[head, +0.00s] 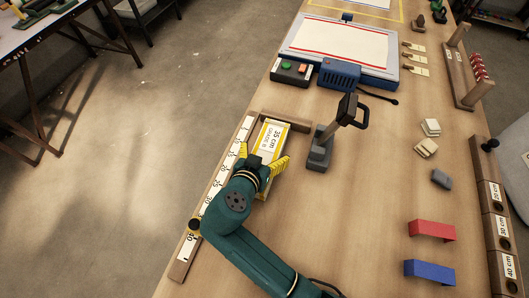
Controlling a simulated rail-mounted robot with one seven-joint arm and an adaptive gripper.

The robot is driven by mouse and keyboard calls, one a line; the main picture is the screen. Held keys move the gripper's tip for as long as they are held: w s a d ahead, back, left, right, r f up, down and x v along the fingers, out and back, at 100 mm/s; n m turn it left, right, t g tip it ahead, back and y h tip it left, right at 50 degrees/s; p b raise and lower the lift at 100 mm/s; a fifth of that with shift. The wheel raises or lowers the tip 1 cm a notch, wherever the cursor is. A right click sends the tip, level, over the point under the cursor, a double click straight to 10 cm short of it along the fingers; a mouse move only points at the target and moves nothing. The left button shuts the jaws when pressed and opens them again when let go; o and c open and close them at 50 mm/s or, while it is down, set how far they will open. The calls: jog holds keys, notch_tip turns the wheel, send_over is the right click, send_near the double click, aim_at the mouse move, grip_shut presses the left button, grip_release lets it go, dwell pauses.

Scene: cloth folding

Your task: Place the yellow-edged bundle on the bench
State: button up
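The yellow-edged bundle (271,138) is a flat pale piece with yellow long edges and a white label reading 35 cm. In the head view it lies on the bench (350,210), inside the corner of a wooden measuring frame (221,176). My gripper (264,158) is over the lower half of the bundle, its yellow fingers spread to either side. It looks open. The wrist hides part of the bundle, and I cannot tell whether the fingers touch it.
A grey clamp-like tool with a black handle (319,148) stands close to the right of the bundle. A blue box (339,74), a button box (291,72) and a white sheet press (340,45) are behind. Red (432,230) and blue (429,272) blocks lie front right. The bench middle is clear.

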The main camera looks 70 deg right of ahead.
jog(key=shift+a+r, duration=0.3)
jog(key=shift+r, duration=0.05)
jog(key=p+v, duration=0.3)
jog(key=v, duration=0.8)
jog(key=shift+a, duration=0.2)
jog(key=w+a+r+n+t+y, duration=0.2)
jog(key=w+a+r+n+t, duration=0.15)
jog(key=w+r+t, duration=0.3)
jog(key=w+a+r+n+t+y, duration=0.2)
jog(key=w+r+n+t, duration=0.3)
jog(key=w, duration=0.2)
jog(key=a+r+n+t+y, duration=0.4)
jog(key=a+r+n+t, duration=0.1)
jog(key=r, duration=0.6)
jog(key=s+a+r+n+t+y, duration=0.1)
jog(key=a+r+n+t+y, duration=0.2)
jog(key=r, duration=0.9)
jog(key=a+n+t, duration=0.2)
jog(key=a+t, duration=0.1)
jog(key=a, duration=0.1)
jog(key=shift+s+a+y, duration=0.2)
jog(key=shift+a+y, duration=0.05)
jog(key=shift+y, duration=0.15)
